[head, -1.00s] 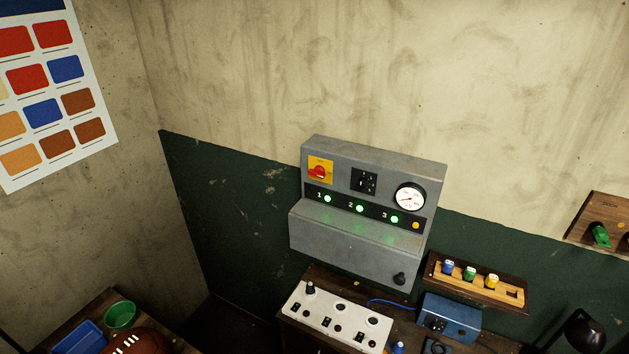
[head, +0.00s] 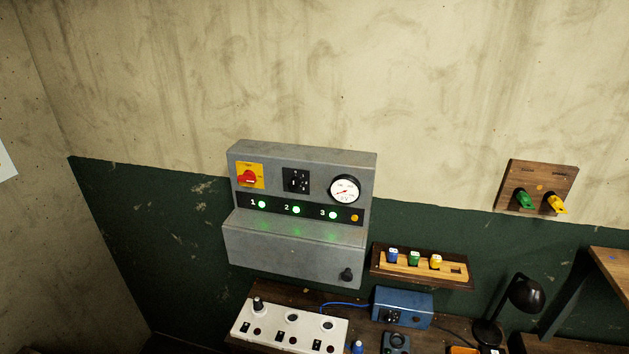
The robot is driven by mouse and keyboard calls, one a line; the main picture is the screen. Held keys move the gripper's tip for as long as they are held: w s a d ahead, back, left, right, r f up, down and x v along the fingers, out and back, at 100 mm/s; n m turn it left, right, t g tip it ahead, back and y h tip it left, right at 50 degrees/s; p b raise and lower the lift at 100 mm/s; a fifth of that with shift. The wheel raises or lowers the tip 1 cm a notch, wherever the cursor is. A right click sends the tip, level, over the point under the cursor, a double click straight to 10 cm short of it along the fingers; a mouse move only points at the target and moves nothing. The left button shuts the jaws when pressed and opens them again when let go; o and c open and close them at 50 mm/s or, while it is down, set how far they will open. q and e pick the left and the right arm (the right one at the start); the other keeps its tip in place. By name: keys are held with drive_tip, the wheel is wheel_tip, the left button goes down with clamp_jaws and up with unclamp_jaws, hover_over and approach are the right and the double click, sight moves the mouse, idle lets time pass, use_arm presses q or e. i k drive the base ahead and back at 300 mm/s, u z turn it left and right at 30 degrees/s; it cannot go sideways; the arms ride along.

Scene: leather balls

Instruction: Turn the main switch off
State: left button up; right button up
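The main switch (head: 249,177) is a red rotary knob on a yellow plate at the upper left of a grey control box (head: 295,255) on the wall. Beside it are a small black selector panel (head: 296,181) and a round white gauge (head: 344,189). Below them, three green lamps numbered 1, 2 and 3 are lit, with a small amber lamp (head: 354,218) at the right end. The knob's exact setting is too small to read. Neither of my grippers shows in the head view.
Below the box stands a bench with a white switch panel (head: 290,326) and a blue box (head: 403,306). A wooden rack (head: 422,274) with coloured blocks, a black lamp (head: 527,293) and a wall board (head: 540,187) with green and yellow keys are to the right.

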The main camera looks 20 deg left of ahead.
sight(249, 176)
drive_tip(key=z, duration=0.45)
drive_tip(key=k, duration=0.9)
drive_tip(key=u, duration=0.85)
